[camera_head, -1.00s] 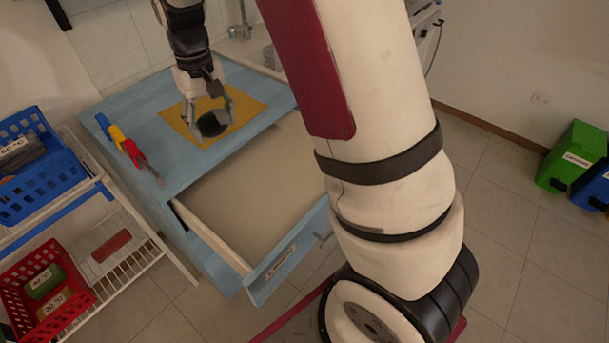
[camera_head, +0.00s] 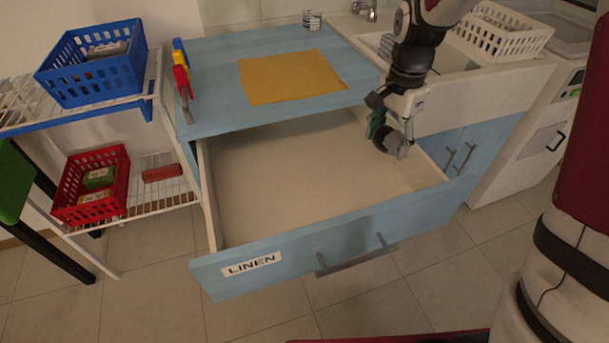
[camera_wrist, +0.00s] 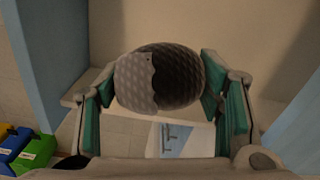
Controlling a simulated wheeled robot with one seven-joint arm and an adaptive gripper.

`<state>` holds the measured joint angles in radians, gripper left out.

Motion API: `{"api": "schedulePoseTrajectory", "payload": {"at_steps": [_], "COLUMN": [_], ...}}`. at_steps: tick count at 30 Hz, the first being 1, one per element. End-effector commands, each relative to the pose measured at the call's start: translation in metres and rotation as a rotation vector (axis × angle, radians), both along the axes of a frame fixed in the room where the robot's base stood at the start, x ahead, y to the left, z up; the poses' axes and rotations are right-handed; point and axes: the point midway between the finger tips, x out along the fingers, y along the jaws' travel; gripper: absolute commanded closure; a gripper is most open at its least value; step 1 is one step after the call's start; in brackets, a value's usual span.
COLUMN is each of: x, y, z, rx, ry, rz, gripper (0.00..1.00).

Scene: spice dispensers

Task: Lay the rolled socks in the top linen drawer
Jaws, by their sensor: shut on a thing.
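The rolled socks (camera_head: 389,143) are a dark grey, ribbed-looking bundle. In the wrist view the socks (camera_wrist: 165,78) sit between the two teal-padded fingers, with a lighter grey flap on their left side. My gripper (camera_head: 391,132) is shut on them and points down over the right part of the open linen drawer, near its right wall. The gap between the socks and the drawer floor is hard to judge. The drawer (camera_head: 285,185) is pulled well out, its pale inside is empty, and its blue front carries a LINEN label (camera_head: 251,264).
A blue basket (camera_head: 95,75) and a red basket (camera_head: 90,187) stand on the rack at left. A white basket (camera_head: 500,35) stands back right.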

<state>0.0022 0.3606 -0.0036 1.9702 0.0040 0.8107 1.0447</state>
Motion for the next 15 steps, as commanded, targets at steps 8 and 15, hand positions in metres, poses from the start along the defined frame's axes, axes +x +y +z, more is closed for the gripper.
{"api": "schedulePoseTrajectory", "payload": {"at_steps": [8,15], "x": [0.004,0.003], "y": [0.000,0.000], "z": [-0.028,-0.042], "rx": [0.000,-0.001], "ry": [-0.002,0.001], "rz": [-0.189,-0.206], "gripper": [0.67,0.67]}}
